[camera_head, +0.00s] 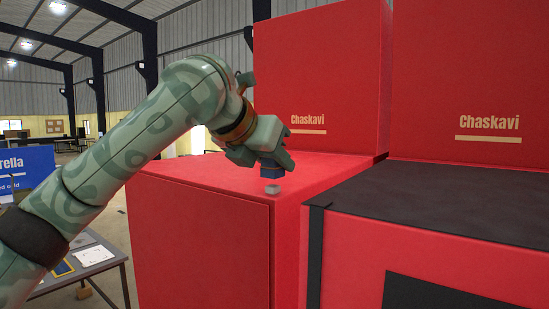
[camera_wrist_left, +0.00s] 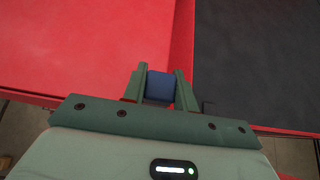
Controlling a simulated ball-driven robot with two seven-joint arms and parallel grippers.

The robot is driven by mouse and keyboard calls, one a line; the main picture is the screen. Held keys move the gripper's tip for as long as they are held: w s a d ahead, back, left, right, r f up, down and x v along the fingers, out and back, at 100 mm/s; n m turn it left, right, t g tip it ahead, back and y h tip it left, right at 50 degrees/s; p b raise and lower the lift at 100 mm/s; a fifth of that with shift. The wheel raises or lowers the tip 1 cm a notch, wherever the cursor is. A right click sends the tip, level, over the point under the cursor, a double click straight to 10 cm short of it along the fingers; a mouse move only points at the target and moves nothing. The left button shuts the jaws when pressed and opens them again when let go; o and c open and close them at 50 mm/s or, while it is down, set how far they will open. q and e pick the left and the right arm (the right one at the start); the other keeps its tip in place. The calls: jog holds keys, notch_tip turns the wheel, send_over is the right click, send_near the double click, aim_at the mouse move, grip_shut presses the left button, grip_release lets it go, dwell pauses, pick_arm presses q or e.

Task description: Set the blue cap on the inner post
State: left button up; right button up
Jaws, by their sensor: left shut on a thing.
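My left gripper (camera_head: 268,160) is shut on the blue cap (camera_head: 271,172), which shows below the fingers in the head view. In the left wrist view the blue cap (camera_wrist_left: 160,87) sits between the two green fingers of the left gripper (camera_wrist_left: 160,80). A small light grey block (camera_head: 272,189), which looks like the post, stands on the red top near its front right corner. It is just below the cap in the head view; I cannot tell whether they touch. The post does not show clearly in the left wrist view. My right gripper is in neither view.
The red cabinet (camera_head: 205,240) has a flat, mostly clear top. A tall red panel (camera_head: 320,80) rises behind it. A dark-topped red cabinet (camera_head: 450,200) adjoins at the right. A table (camera_head: 107,259) with papers and a blue sign (camera_head: 28,172) are at the left.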

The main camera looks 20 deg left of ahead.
pick_arm(q)
jog(key=shift+f, duration=1.45)
jog(key=o, duration=1)
jog(key=shift+v, duration=4.1)
jog(key=shift+w, duration=0.1)
